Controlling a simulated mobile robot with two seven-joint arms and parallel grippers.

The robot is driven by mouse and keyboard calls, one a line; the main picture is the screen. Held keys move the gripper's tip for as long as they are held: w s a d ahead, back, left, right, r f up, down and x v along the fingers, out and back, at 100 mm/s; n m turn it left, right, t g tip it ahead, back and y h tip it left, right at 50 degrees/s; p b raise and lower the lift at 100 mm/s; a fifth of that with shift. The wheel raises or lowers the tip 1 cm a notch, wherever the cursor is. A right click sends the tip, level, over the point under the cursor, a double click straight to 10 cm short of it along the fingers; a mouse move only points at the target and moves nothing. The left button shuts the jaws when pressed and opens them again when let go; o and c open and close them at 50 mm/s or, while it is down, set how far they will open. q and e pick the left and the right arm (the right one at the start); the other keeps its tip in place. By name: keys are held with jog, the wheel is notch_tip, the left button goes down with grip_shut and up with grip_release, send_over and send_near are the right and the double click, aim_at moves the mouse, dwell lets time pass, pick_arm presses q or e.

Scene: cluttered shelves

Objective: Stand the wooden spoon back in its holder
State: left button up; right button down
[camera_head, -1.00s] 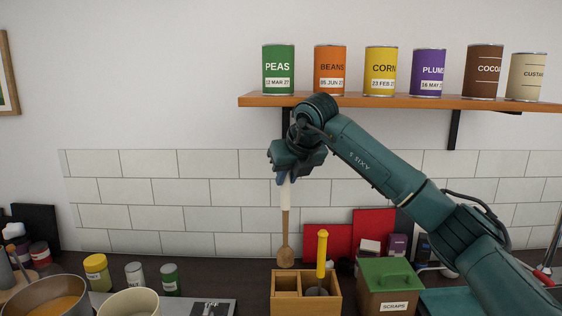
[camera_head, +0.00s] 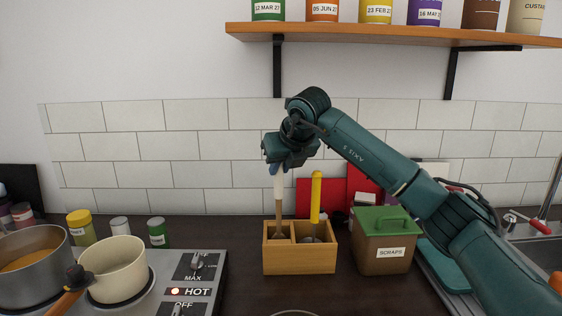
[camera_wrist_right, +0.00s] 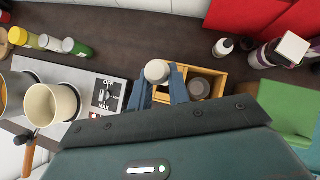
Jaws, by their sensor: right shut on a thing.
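The wooden spoon (camera_head: 279,212) hangs upright, with a pale upper handle and a brown lower part. My right gripper (camera_head: 281,165) is shut on its handle top; in the right wrist view the pale handle end (camera_wrist_right: 157,71) sits between the blue fingers (camera_wrist_right: 160,86). The wooden holder (camera_head: 300,261) stands on the counter below. The spoon's lower end is at the mouth of the left compartment and its tip is hidden; how deep it reaches I cannot tell. A yellow-handled utensil (camera_head: 316,197) stands in the right compartment. My left gripper is not in view.
A green-lidded scraps bin (camera_head: 384,244) stands close right of the holder. To the left are a hob (camera_head: 196,270) with a lit HOT lamp, a cream pot (camera_head: 116,268) and a grey pot (camera_head: 31,264). A shelf of cans (camera_head: 350,34) is above.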

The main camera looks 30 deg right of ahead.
jog(key=shift+f, duration=0.3)
jog(key=shift+f+b, duration=0.3)
jog(key=shift+f, duration=0.05)
jog(key=c, duration=1.2)
grip_release()
jog(key=shift+c, duration=0.2)
jog(key=shift+r, duration=0.15)
jog(key=v, duration=1.3)
jog(key=shift+b, duration=0.45)
